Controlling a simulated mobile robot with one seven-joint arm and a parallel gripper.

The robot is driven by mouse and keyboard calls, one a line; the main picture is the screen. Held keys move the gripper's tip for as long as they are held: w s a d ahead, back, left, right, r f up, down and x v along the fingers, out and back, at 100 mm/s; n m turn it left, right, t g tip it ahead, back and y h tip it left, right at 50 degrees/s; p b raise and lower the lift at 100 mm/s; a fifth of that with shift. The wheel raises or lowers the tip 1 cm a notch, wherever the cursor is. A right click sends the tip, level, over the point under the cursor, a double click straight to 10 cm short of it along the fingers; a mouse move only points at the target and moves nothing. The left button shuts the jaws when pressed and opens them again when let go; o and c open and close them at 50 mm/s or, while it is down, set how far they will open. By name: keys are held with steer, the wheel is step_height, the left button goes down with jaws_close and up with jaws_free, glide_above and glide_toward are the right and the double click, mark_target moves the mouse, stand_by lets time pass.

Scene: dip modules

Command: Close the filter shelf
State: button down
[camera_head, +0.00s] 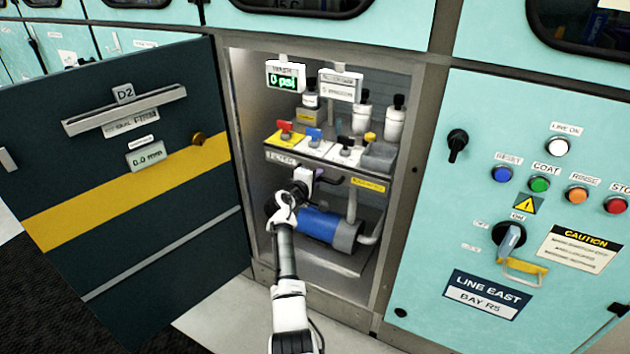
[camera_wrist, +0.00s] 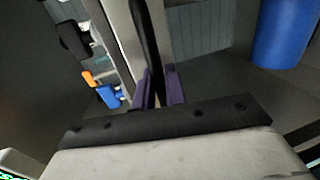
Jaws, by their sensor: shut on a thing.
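The filter shelf (camera_head: 290,158) is in the open cabinet, its front edge carrying a "FILTER" label and a yellow label. Small bottles, colored valve handles and a grey bin stand on it. It looks pulled out somewhat, but how far is hard to tell. My gripper (camera_head: 312,179) is at the shelf's front, just under its edge. In the wrist view my gripper (camera_wrist: 158,88) has purple finger pads shut on a dark bar, the shelf handle (camera_wrist: 146,40). In the head view the handle (camera_head: 331,181) is partly hidden by my gripper.
The dark cabinet door (camera_head: 110,250) marked D2 stands wide open at left. A blue cylinder (camera_head: 318,224) with pipes lies below the shelf, close to my arm. A teal control panel (camera_head: 430,270) with buttons and a lever is at right.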

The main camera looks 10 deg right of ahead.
steer(key=shift+w+r, duration=0.15)
steer(key=shift+r, duration=0.1)
steer(key=c, duration=1.5)
jaws_free()
steer(key=shift+d, duration=0.1)
steer(key=shift+c, duration=0.2)
steer(key=v, duration=1.3)
steer(key=shift+s+a+f+p, duration=0.25)
steer(key=shift+s+a+p, duration=0.1)
steer(key=shift+p, duration=0.1)
